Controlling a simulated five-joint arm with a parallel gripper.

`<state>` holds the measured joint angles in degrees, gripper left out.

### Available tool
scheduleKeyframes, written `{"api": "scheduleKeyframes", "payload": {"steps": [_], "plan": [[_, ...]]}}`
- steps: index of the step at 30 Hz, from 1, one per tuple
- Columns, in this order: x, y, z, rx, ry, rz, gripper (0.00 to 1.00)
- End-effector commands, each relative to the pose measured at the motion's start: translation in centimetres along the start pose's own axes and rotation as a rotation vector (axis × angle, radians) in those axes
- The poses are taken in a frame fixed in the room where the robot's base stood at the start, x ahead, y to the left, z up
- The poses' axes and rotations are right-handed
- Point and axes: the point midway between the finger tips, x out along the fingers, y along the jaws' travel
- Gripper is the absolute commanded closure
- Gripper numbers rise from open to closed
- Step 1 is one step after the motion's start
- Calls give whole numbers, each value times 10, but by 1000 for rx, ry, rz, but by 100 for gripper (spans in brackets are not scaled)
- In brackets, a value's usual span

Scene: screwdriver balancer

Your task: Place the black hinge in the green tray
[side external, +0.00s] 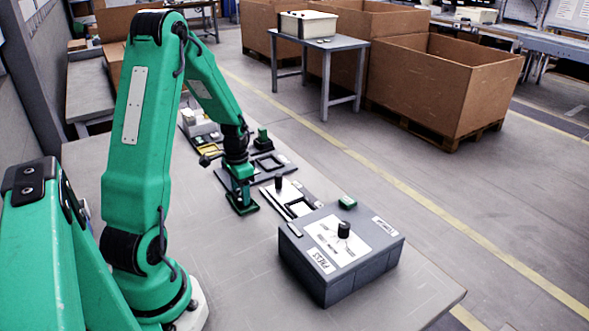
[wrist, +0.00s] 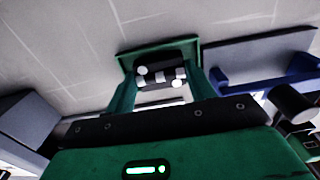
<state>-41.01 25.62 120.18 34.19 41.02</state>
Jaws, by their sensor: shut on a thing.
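The black hinge (wrist: 165,74) with pale round spots lies between my gripper's green fingers in the wrist view. My gripper (wrist: 160,86) is shut on it. The green tray (wrist: 127,62) shows just beyond and around the hinge. In the side view, my gripper (side external: 241,194) points down at the green tray (side external: 246,209) on the table. The hinge is hidden there by the fingers. I cannot tell whether the hinge touches the tray floor.
A grey press box (side external: 340,255) with a black knob stands right of the tray in the side view. Fixtures and a black post (side external: 278,184) stand behind. A blue part (wrist: 262,86) is right of my gripper in the wrist view. The front table (side external: 215,270) is clear.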

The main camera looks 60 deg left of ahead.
Motion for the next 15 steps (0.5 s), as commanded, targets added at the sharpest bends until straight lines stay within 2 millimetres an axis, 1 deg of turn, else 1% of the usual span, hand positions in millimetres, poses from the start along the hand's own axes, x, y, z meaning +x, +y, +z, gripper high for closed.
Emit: {"api": "scheduleKeyframes", "payload": {"steps": [4,5,6,8,15], "plan": [[3,0,0,0,0,0,68],[3,0,0,0,0,0,44],[3,0,0,0,0,0,36],[3,0,0,0,0,0,24],[3,0,0,0,0,0,24]]}}
